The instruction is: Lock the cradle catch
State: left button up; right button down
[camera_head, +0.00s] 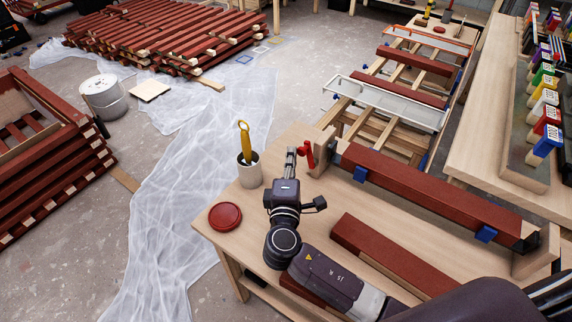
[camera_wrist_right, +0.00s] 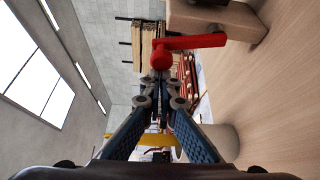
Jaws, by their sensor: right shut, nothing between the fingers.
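The cradle's wooden end block (camera_head: 322,152) stands on the near workbench and carries a red catch lever (camera_head: 307,154). A dark red batten (camera_head: 430,192) lies in the cradle, running from this block to the far right. My right gripper (camera_head: 291,156) is shut and empty, just left of the red lever. In the right wrist view, the closed fingertips (camera_wrist_right: 162,82) are close to the round red end of the lever (camera_wrist_right: 192,42), whose arm extends right toward the wooden block. I cannot tell whether they touch. My left gripper is not in view.
On the bench are a cup (camera_head: 250,173) with a yellow-handled tool, a red round lid (camera_head: 225,216) and another red batten (camera_head: 392,256). Blue pieces (camera_head: 360,174) sit along the cradle. A long bench (camera_head: 478,130) with colored tools stands right. Plastic sheeting (camera_head: 185,190) covers floor at left.

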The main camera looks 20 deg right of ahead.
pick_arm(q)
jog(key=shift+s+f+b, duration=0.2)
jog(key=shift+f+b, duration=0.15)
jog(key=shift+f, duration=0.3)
pick_arm(e)
jog(key=shift+s+d+r, duration=0.3)
jog(key=shift+s+d, duration=0.3)
jog(key=shift+s, duration=0.15)
